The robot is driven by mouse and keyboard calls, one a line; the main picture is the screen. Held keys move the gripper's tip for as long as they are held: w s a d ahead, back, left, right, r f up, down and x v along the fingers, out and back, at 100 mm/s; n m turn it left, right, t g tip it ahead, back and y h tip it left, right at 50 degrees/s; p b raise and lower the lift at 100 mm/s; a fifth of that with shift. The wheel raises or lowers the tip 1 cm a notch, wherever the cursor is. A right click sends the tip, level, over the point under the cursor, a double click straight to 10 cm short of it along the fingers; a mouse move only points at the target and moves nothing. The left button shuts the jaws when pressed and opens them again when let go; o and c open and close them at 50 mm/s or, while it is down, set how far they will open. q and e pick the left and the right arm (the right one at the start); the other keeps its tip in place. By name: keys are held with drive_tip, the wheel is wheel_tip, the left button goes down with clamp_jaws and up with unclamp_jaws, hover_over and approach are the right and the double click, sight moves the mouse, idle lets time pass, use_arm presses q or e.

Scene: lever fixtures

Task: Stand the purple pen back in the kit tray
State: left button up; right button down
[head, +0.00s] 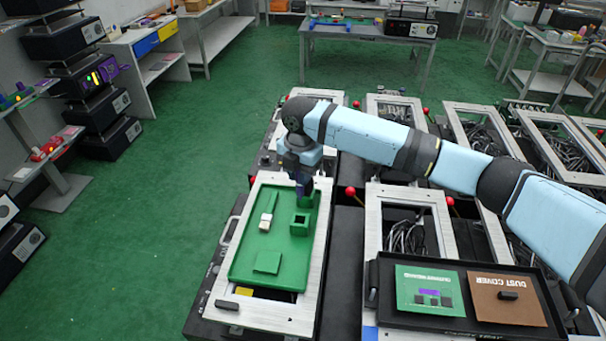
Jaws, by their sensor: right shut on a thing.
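The green kit tray (240,262) lies in a silver-framed fixture at the lower centre of the head view. It has a square green holder (300,223) with a dark opening on its right side. A green and white brush-like item (267,215) and a flat green square (267,262) are also in it. My right gripper (303,184) points down over the tray's far right corner and is shut on the purple pen (302,188). Only a small dark purple part of the pen shows; its lower end is hard to make out. My left gripper is not in view.
Red-knobbed levers (350,191) stand beside the fixtures. A black tray (455,328) with a green card (430,287) and a brown dust cover card (507,299) is at the lower right. Open frames with cables lie behind my right arm. Green floor is free at left.

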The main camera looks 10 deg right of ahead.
sight(300, 199)
drive_tip(key=shift+f+b, duration=0.35)
drive_tip(key=shift+f, duration=0.25)
wheel_tip(300, 199, down, 4)
drive_tip(key=b, duration=0.4)
drive_tip(key=shift+f+b, duration=0.15)
drive_tip(key=shift+b, duration=0.15)
drive_tip(key=shift+f, duration=3)
